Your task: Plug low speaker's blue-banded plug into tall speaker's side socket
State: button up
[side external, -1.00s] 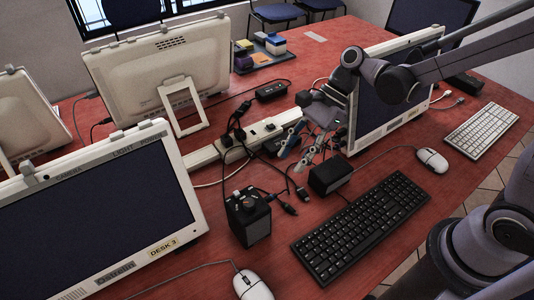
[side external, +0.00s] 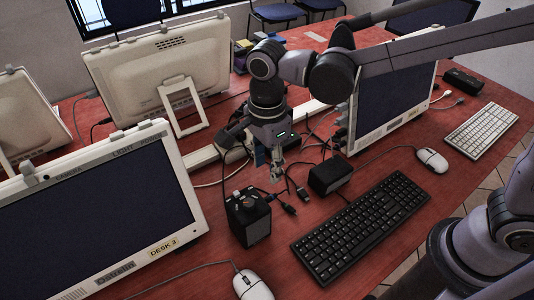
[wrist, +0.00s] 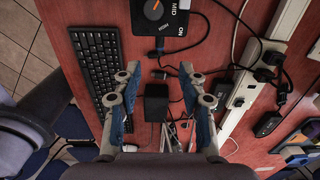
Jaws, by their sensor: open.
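The tall speaker (side external: 250,218) is a black box standing left of the keyboard; its top with dial and lettering shows in the wrist view (wrist: 160,18). The low speaker (side external: 330,178) is a shorter black box to its right; it shows between my fingers in the wrist view (wrist: 157,103). Dark cable plugs (side external: 290,208) lie between the two speakers. I cannot make out a blue band on any of them. My gripper (side external: 276,174) points down, open and empty, above the table behind these plugs. In the wrist view my gripper's fingers (wrist: 159,75) are spread wide.
A white power strip (side external: 205,156) with black adapters and tangled cables lies behind the speakers. Monitors stand left (side external: 95,215) and right (side external: 395,95). The black keyboard (side external: 360,225) lies in front of the low speaker. A mouse (side external: 252,286) lies near the front edge.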

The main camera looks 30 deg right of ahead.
aim_at(267, 198)
notch_tip(267, 198, down, 11)
jog(key=shift+r, duration=0.2)
dwell(0.4)
grip_shut()
jog(key=shift+c, duration=0.3)
grip_release()
